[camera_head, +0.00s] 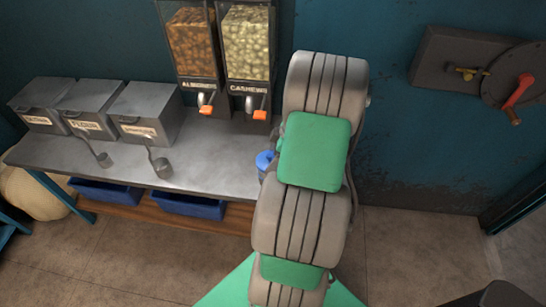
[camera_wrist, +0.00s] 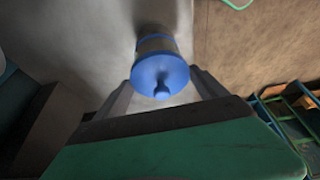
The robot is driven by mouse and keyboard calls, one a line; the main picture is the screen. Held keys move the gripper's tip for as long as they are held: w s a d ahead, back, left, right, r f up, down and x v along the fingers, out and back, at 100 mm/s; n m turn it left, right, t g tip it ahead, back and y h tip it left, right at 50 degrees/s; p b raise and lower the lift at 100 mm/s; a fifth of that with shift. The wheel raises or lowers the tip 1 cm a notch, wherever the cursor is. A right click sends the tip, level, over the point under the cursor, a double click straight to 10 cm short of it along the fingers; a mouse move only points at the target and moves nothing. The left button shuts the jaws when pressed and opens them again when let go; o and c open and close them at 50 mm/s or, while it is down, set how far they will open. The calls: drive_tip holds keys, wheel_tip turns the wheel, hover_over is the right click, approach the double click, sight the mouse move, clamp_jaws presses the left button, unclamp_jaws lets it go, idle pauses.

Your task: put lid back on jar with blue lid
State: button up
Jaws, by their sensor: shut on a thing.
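The blue lid (camera_wrist: 158,70), with a small knob, is in the middle of the wrist view, facing the camera. A grey-brown jar body (camera_wrist: 154,46) with a blue band shows just behind it. I cannot tell whether the lid is seated on the jar or slightly off it. My gripper (camera_wrist: 161,78) has one finger on each side of the lid and is shut on it. In the head view a blue jar part (camera_head: 264,160) shows at the right end of the metal table. My arm hides the rest of it and the gripper there.
The metal table (camera_head: 213,165) holds several lidded grey bins (camera_head: 146,112) and two scoops at the left. Almond (camera_head: 191,43) and cashew (camera_head: 247,43) dispensers stand behind. Blue crates (camera_head: 188,205) are below. A wall-mounted box with a red lever (camera_head: 518,91) is at the right.

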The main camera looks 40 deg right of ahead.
drive_tip(key=o, duration=1.3)
drive_tip(key=shift+c, duration=0.2)
drive_tip(key=shift+r+p, duration=2)
drive_tip(key=shift+r, duration=1.55)
drive_tip(key=shift+c, duration=0.2)
clamp_jaws()
